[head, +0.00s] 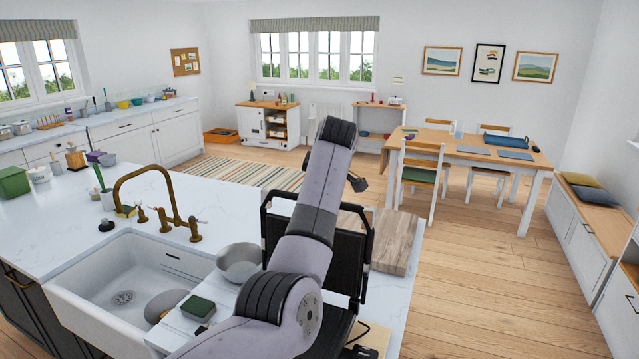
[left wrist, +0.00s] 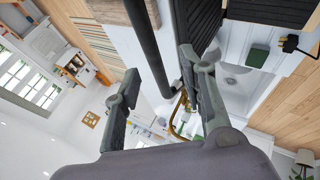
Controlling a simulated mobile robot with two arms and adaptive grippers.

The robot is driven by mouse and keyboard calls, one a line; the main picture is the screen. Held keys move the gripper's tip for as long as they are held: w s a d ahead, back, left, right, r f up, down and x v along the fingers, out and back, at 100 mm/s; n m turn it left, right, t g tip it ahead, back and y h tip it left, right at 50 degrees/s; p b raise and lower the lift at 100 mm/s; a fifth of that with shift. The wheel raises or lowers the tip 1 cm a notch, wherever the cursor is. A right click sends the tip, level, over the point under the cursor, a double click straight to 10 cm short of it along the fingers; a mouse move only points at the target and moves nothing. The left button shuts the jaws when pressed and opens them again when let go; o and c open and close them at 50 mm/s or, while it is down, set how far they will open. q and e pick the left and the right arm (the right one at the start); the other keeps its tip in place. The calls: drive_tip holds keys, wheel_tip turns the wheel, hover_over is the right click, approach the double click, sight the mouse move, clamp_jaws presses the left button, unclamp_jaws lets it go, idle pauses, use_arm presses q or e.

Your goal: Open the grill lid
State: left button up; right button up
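The black grill stands on the white counter in the head view, partly hidden by my left arm. Its lid (head: 349,262) stands raised, roughly upright, with a black bar handle (head: 368,240) framing it. In the left wrist view two dark ridged plates show, one (left wrist: 196,25) beside the handle and one (left wrist: 275,9) at the top edge. The handle bar (left wrist: 149,50) runs down between the spread fingers of my left gripper (left wrist: 163,103). The fingers are apart, and I see no clear grip on the bar. In the head view my forearm hides most of this gripper. My right gripper is in neither view.
A white sink (head: 120,290) with a brass tap (head: 160,200) lies left of the grill. A metal bowl (head: 238,262) and a green sponge (head: 198,307) are close by. A wooden board (head: 395,240) lies to the right. The floor beyond is open.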

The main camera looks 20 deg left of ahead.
use_arm(q)
drive_tip(key=v, duration=0.4)
drive_tip(key=shift+s+r, duration=0.1)
drive_tip(key=shift+r, duration=0.1)
drive_tip(key=shift+f, duration=0.1)
